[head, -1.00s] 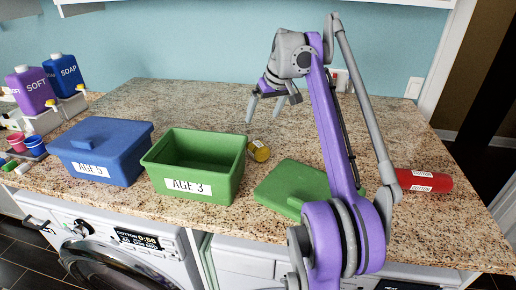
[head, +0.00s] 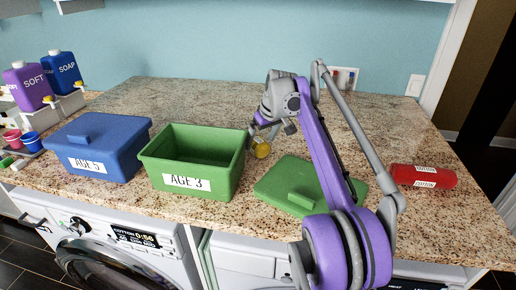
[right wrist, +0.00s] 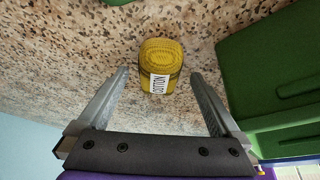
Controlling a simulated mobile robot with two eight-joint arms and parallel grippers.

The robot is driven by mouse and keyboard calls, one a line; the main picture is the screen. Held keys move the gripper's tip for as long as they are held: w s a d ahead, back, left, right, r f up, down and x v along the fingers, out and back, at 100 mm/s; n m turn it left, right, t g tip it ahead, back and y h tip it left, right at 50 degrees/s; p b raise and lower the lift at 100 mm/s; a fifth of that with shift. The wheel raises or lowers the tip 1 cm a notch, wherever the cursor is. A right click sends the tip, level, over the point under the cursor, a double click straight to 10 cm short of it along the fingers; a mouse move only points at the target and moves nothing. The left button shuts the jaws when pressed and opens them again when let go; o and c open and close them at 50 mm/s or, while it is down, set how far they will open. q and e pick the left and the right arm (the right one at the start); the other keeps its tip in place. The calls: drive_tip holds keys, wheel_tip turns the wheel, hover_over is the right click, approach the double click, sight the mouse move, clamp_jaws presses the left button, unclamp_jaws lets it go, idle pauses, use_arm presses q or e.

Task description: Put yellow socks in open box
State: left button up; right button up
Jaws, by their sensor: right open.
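The rolled yellow socks (head: 261,149) lie on the counter just right of the open green box (head: 153,176) labelled AGE 3. Their white COTTON label shows in the right wrist view (right wrist: 159,66). My right gripper (head: 264,140) is lowered over the socks. In the right wrist view its two fingers (right wrist: 161,80) are spread, with the socks between and a little beyond the tips, not held. The inside of the green box looks empty. My left gripper is not in view.
A green lid (head: 292,186) lies right of the socks, partly behind my right arm. A closed blue box (head: 98,149) labelled AGE 5 stands left. A red COTTON roll (head: 424,176) lies far right. The rear counter is clear.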

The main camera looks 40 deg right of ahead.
sight(260, 141)
drive_tip(key=shift+x, duration=1.6)
drive_tip(key=shift+s, duration=0.1)
drive_tip(key=shift+c, duration=0.3)
drive_tip(key=c, duration=1.5)
